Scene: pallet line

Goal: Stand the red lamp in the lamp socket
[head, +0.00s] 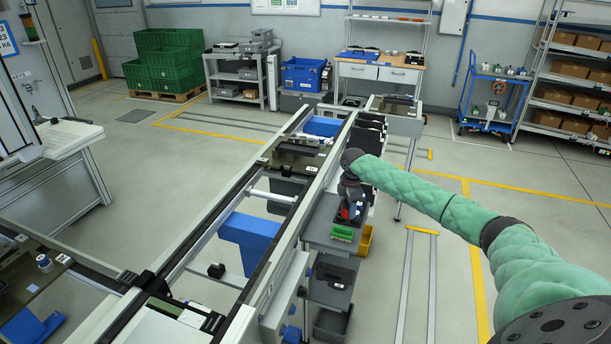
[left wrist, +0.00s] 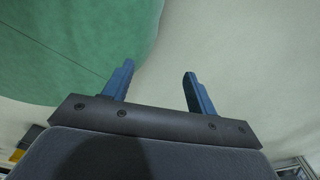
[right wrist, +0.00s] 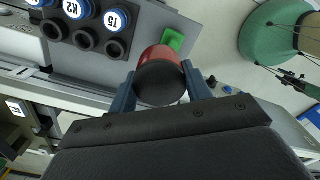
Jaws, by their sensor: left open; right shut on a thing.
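The red lamp (right wrist: 160,58) has a red body and a dark round end facing the right wrist camera. My right gripper (right wrist: 158,78) is shut around it, one blue finger on each side. In the head view, my right gripper (head: 349,208) hangs over the grey side shelf beside the line, with a little red showing at it. My left gripper (left wrist: 159,76) is open and empty in the left wrist view, with pale floor beyond its fingers. The left gripper is outside the head view. I cannot make out for certain which part is the lamp socket.
The right wrist view shows a row of dark rings (right wrist: 83,40) beside blue-capped parts (right wrist: 76,8), and a green block (right wrist: 173,41). A yellow bin (head: 366,241) hangs beside the shelf. The conveyor rails (head: 290,225) run along the left.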

